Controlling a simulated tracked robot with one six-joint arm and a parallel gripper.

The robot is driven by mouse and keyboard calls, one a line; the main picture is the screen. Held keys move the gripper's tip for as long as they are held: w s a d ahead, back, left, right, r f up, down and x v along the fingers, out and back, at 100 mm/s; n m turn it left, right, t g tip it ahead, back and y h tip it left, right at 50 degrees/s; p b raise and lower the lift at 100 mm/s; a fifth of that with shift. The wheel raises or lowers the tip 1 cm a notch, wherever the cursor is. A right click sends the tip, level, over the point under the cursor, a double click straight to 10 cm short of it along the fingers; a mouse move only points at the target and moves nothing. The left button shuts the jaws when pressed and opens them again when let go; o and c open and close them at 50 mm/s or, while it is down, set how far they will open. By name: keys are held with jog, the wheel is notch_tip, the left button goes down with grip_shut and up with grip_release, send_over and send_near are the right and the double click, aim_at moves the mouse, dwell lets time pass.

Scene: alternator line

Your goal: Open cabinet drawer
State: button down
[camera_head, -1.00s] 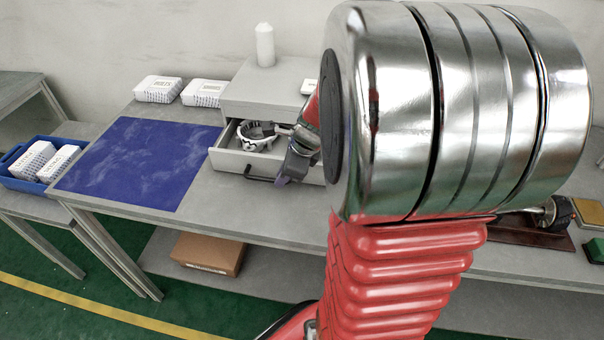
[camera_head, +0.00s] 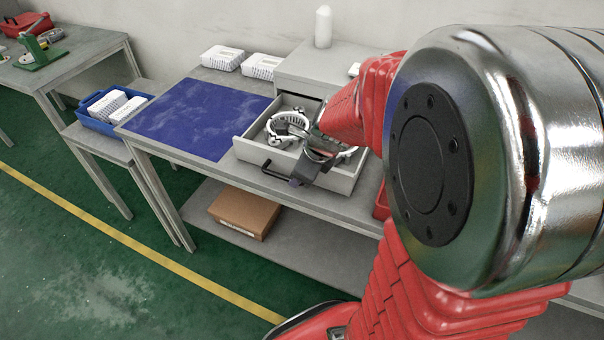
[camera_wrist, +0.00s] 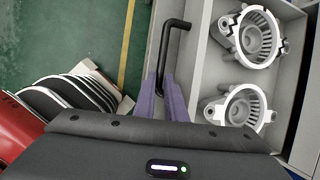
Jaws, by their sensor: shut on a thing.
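The cabinet drawer (camera_head: 244,153) stands open at the front of the grey cabinet (camera_head: 325,68) on the workbench. It also shows in the wrist view (camera_wrist: 192,68). Its black bar handle (camera_wrist: 172,38) runs along the drawer's front. My gripper (camera_wrist: 170,95) has its purple fingers closed around the near part of this handle. In the head view my gripper (camera_head: 298,180) is at the drawer's front, and my arm hides the drawer's right side. Two silver alternator housings lie in the drawer, one farther (camera_wrist: 255,38) and one nearer (camera_wrist: 243,108).
A blue mat (camera_head: 195,118) lies left of the drawer. White boxes (camera_head: 222,58) stand behind it, and a white bottle (camera_head: 323,27) stands on the cabinet. A cardboard box (camera_head: 243,213) sits on the shelf below. A blue crate (camera_head: 88,113) is at left. The floor in front is clear.

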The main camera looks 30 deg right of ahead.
dwell(0.3)
jog(key=c, duration=1.8)
grip_release()
jog(key=v, duration=1.3)
jog(key=shift+s+r, duration=0.15)
jog(key=shift+r, duration=0.15)
